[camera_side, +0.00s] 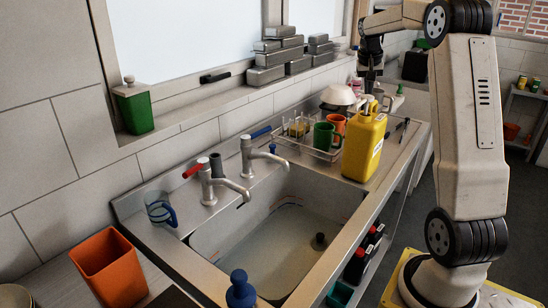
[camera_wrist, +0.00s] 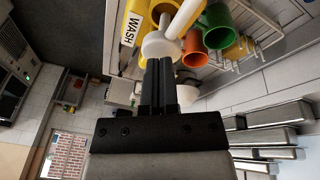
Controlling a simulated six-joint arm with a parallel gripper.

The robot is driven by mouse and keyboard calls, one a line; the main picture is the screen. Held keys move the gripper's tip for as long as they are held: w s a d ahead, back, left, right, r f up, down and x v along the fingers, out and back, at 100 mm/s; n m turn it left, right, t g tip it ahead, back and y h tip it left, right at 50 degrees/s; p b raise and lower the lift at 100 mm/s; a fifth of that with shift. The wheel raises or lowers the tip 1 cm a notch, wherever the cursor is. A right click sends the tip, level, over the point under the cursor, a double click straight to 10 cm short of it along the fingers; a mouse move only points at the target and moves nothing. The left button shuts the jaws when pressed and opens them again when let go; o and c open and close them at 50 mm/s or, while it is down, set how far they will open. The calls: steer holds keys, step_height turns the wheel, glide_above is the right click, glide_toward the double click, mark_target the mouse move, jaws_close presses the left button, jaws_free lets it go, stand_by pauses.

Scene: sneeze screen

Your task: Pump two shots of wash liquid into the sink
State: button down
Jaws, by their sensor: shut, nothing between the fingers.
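The yellow wash jug (camera_side: 364,147) stands upright on the counter at the right end of the sink. Its side with the word WASH (camera_wrist: 130,28) shows at the top of the wrist view. A pale round pump head with a spout (camera_wrist: 161,45) sits at the jug's top. My gripper (camera_side: 370,84) is shut and empty, pointing down above the jug; in the wrist view its dark fingertips (camera_wrist: 160,62) line up with the pump head. I cannot tell whether they touch it. The sink basin (camera_side: 258,248) lies left of the jug.
Two taps, one red-handled (camera_side: 210,186) and one blue-handled (camera_side: 252,155), stand behind the basin. A dish rack (camera_side: 305,150) with green (camera_side: 325,137) and orange cups is close beside the jug. A blue-knobbed plunger (camera_side: 239,289) stands at the front.

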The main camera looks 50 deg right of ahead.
steer(key=shift+f, duration=0.5)
steer(key=shift+a+x, duration=0.25)
steer(key=shift+x, duration=0.7)
steer(key=shift+f, duration=0.1)
steer(key=shift+r, duration=0.35)
stand_by(1.8)
steer(key=shift+d+v, duration=0.25)
steer(key=shift+v, duration=0.8)
steer(key=shift+r, duration=0.35)
steer(key=shift+d+v, duration=0.2)
steer(key=shift+v, duration=0.55)
steer(key=shift+d+v, duration=0.15)
steer(key=shift+v, duration=0.6)
steer(key=shift+d+v, duration=0.2)
steer(key=shift+v, duration=0.6)
